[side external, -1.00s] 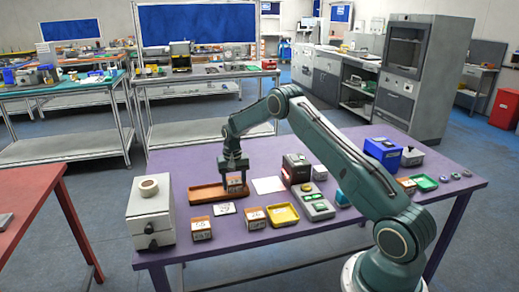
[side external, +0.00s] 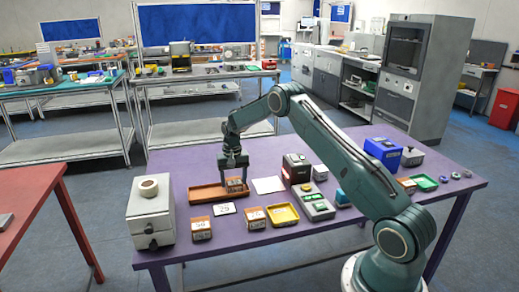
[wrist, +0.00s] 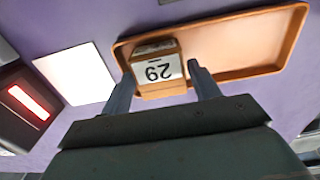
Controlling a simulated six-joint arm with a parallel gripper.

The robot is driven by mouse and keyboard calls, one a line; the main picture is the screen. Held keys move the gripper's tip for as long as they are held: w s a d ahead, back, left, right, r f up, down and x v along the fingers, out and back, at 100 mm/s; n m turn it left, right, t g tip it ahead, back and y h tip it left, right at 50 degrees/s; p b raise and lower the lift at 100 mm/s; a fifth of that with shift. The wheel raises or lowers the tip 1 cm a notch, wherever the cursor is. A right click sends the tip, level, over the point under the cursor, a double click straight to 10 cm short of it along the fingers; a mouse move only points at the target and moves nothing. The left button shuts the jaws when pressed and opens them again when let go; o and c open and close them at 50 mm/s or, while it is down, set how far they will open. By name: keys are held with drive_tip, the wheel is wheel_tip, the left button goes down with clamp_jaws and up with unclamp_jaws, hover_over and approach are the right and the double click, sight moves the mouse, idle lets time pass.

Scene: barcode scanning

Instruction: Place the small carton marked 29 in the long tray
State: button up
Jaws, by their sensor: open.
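The small carton marked 29 (wrist: 157,70) sits inside the long orange-brown tray (wrist: 282,50), at the tray's left end in the wrist view. Its number reads upside down there. In the side view the carton (side external: 236,186) is at the right end of the tray (side external: 205,192), below my gripper (side external: 235,173). In the wrist view my gripper (wrist: 161,68) is open, with one finger on each side of the carton. Small gaps show beside the fingertips. The carton's underside is hidden.
A white sheet (side external: 269,185) and a dark scanner box (side external: 296,168) with a red light stand right of the tray. Two small cartons (side external: 201,228) (side external: 254,217), a card (side external: 224,208) and a yellow tray (side external: 283,215) lie in front. A grey cabinet (side external: 151,210) stands at left.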

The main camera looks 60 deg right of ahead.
sight(234, 181)
wheel_tip(234, 181, up, 11)
idle(0.5)
idle(0.5)
drive_tip(key=s+a+r+n+t, duration=0.1)
drive_tip(key=s+a+r+n, duration=0.1)
drive_tip(key=s+a+r, duration=0.55)
drive_tip(key=s+a+r+n+t, duration=0.2)
drive_tip(key=s+a+r, duration=0.3)
drive_tip(key=a+r, duration=0.5)
drive_tip(key=s+a+n+t, duration=0.1)
drive_tip(key=s+a, duration=0.3)
drive_tip(key=s, duration=0.8)
drive_tip(key=s+a+n+t, duration=0.1)
drive_tip(key=s+a+n, duration=0.3)
drive_tip(key=s, duration=0.8)
drive_tip(key=shift+t, duration=0.3)
